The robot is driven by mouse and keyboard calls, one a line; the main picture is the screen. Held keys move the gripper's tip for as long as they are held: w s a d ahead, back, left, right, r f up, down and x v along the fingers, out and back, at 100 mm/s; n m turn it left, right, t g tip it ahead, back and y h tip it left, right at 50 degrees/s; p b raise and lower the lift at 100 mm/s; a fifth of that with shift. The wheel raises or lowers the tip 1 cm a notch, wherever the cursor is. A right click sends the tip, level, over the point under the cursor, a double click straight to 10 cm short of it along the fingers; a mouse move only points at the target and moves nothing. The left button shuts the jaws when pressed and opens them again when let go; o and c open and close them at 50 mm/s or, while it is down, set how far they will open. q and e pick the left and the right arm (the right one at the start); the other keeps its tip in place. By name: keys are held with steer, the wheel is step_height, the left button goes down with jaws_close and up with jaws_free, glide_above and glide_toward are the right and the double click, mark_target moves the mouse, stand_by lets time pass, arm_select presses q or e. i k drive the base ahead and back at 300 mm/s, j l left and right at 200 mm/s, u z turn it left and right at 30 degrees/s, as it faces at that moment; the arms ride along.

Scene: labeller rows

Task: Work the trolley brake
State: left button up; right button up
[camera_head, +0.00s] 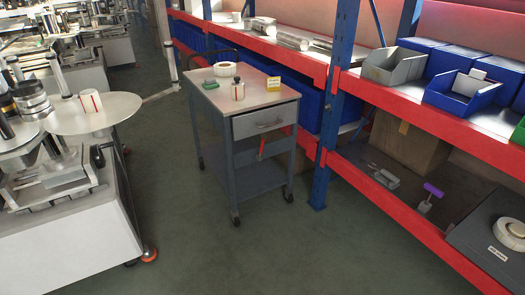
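The grey trolley (231,165) stands on the floor in the middle of the view, beside the red and blue shelving. It has a drawer front with a handle, a lower shelf and small black casters. A red lever (262,147), which looks like the brake, shows below the drawer at the front. It is nearly upright and slightly tilted; I cannot tell whether it is engaged. On the trolley top are a white roll (225,69), a green block (210,85), a small bottle (238,91) and a yellow item (273,83). Neither of my grippers is in view.
A labelling machine (75,245) with a round plate (110,112) stands at the left. Red shelf beams (430,122) and a blue upright (322,185) border the right, with bins (465,93) on the shelf. The floor (260,255) before the trolley is clear.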

mark_target(261, 149)
steer(key=i+l, duration=0.15)
steer(key=i, duration=0.45)
steer(key=i+l, duration=0.15)
steer(key=i, duration=0.4)
steer(key=z, duration=0.05)
